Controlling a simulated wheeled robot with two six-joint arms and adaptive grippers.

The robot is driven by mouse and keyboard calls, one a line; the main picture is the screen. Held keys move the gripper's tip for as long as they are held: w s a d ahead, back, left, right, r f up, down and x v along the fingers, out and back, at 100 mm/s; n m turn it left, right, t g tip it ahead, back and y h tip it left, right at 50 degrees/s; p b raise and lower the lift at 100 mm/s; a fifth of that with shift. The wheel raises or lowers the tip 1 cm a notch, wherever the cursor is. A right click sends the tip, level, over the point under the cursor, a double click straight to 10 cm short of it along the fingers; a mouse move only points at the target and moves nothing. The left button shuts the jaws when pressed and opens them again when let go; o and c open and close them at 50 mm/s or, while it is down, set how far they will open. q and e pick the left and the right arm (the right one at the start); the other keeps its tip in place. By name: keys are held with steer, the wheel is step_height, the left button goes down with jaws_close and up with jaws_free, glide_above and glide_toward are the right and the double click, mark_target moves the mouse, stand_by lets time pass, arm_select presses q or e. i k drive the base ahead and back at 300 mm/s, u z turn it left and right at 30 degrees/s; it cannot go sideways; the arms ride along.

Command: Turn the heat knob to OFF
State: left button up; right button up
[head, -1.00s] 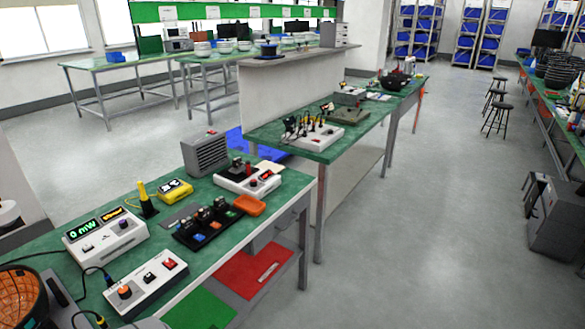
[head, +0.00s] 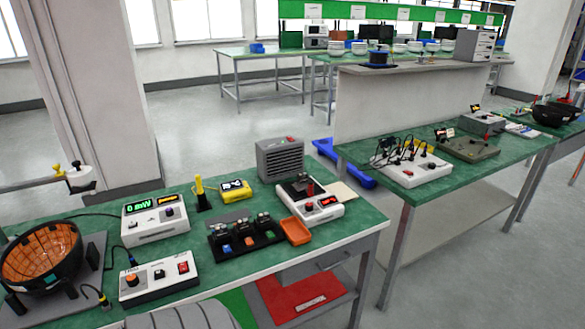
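A white control box (head: 160,282) sits at the front left of the green bench. It has an orange knob (head: 132,280), a small dark switch (head: 159,274) and a red switch (head: 183,267). A white meter (head: 155,222) with a green "0 mW" readout stands behind it and has a small dark knob (head: 168,211). A white unit with red displays (head: 318,205) stands further right. I cannot read the labels, so I cannot tell which knob is the heat knob or where it points. Neither of my grippers is in view.
A black bowl with an orange inside (head: 42,262) stands at the bench's left end. A black fixture (head: 245,240), an orange tray (head: 296,231), a yellow handheld meter (head: 235,190) and a grey vented box (head: 281,160) share the bench (head: 350,222). A wall pillar rises behind.

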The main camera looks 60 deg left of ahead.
mark_target(308, 206)
steer(key=u, duration=0.75)
steer(key=i, duration=0.8)
steer(key=u, duration=0.85)
